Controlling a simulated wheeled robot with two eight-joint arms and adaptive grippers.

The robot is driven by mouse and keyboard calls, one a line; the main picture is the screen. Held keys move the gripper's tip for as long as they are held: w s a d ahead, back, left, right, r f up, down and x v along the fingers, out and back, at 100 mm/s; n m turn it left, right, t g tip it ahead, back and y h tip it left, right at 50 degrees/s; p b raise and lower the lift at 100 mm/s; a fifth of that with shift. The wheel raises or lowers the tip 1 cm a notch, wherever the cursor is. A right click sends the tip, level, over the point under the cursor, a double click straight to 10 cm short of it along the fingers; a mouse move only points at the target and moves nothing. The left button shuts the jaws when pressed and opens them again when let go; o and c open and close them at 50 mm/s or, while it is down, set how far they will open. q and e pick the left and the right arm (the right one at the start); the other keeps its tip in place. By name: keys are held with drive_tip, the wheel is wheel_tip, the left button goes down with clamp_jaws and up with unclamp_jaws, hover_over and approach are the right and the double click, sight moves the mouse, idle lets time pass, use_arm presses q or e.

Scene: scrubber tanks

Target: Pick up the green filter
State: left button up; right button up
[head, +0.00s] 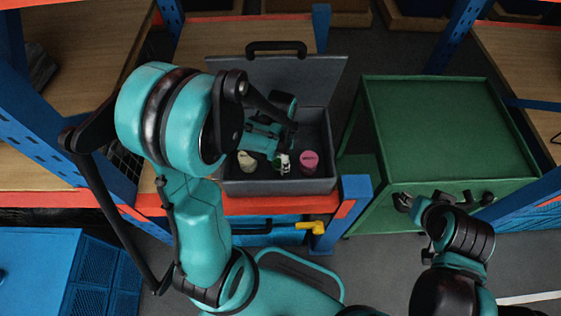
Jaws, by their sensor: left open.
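A small white-and-green piece, which looks like the green filter (284,166), is in the open grey toolbox (325,150), between a beige piece and a pink one. My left gripper (275,147) reaches down into the box from the left, open, with its fingers just above and beside the green filter. The gripper partly covers the filter, and I cannot tell if they touch. My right gripper (440,203) is at the lower right, away from the box; its finger opening is unclear.
A pink cylinder (309,161) and a beige piece (247,161) lie close on either side in the box. The box stands on an orange-edged shelf (270,205). A green cart (440,125) is on the right, its top bare. A blue crate (45,260) is at lower left.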

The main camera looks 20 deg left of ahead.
use_arm(q)
drive_tip(key=c, duration=1.2)
drive_tip(key=shift+r, duration=0.15)
